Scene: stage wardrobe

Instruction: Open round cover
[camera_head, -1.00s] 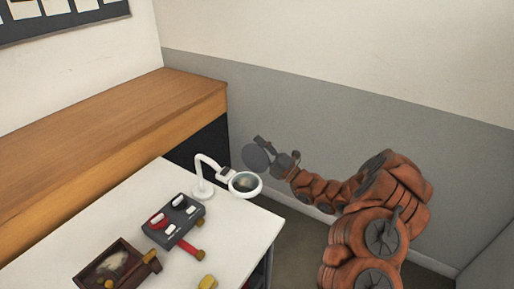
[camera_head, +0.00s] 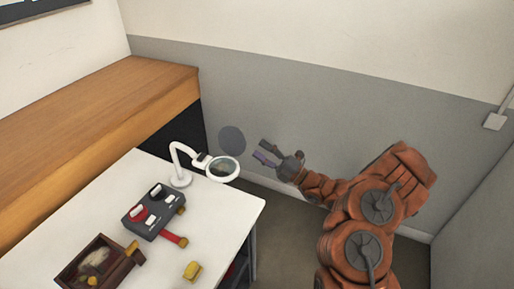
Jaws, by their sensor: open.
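The round cover (camera_head: 232,140) is a dark grey disc. It stands raised, tilted up behind the ring-shaped head (camera_head: 223,169) of a white magnifier lamp, so the lens is uncovered. The hinge between cover and ring is too small to make out. My gripper (camera_head: 263,151) is to the right of the cover, with its fingers spread and pointing left toward it. A gap shows between fingers and cover, and nothing is between the fingers.
The white table (camera_head: 215,222) holds a grey control box (camera_head: 153,211), a red-handled tool (camera_head: 174,239), a yellow object (camera_head: 192,270) and an open wooden box (camera_head: 130,262). A wooden counter (camera_head: 90,135) stands behind. Floor is clear right of the table.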

